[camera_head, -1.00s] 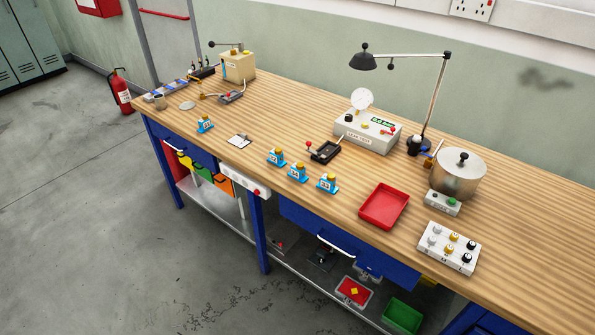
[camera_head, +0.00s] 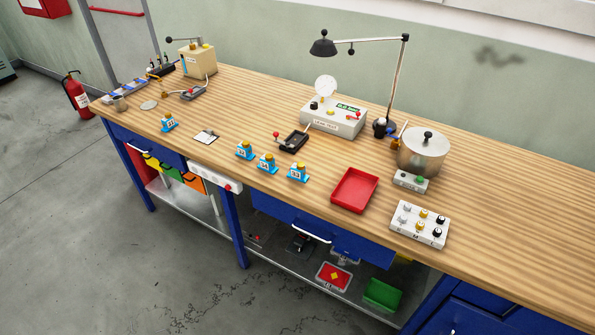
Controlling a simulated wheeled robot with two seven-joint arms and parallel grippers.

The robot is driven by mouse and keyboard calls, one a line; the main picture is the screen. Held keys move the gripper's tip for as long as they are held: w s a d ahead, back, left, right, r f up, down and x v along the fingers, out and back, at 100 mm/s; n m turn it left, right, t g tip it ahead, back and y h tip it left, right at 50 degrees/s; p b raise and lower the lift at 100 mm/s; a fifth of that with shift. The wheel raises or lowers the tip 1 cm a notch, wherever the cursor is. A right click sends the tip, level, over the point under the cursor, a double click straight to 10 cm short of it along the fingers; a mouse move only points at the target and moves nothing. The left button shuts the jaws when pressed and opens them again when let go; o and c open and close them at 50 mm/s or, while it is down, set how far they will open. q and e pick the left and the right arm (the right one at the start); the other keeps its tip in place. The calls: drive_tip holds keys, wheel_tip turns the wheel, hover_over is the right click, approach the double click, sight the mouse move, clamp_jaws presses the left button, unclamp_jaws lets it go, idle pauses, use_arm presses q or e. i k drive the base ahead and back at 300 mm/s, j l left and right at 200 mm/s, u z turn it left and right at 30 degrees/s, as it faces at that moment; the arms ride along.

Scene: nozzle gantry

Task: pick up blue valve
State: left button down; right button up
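Several small blue pieces with yellow tops and white labels stand upright on the wooden bench. One blue piece (camera_head: 169,124) stands alone toward the left. A row of three stands near the front edge: a left one (camera_head: 244,151), a middle one (camera_head: 267,164) and a right one (camera_head: 298,173). A small blue and orange part (camera_head: 395,144) sits beside the metal pot, partly hidden by it. I cannot tell which of these is the blue valve. Neither of my grippers is in view.
On the bench (camera_head: 480,190) stand a red tray (camera_head: 355,190), a white block with several knobs (camera_head: 420,225), a metal pot (camera_head: 422,154), a gauge box (camera_head: 333,117) and a desk lamp (camera_head: 323,46). The lower shelf holds a green bin (camera_head: 383,294). Bare floor lies in front.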

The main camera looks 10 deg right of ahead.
sight(295, 174)
drive_tip(key=k+l+u, duration=0.1)
drive_tip(key=u, duration=0.25)
drive_tip(key=k+u, duration=0.3)
drive_tip(key=k+l+u, duration=0.1)
drive_tip(key=u, duration=0.25)
drive_tip(key=k, duration=0.05)
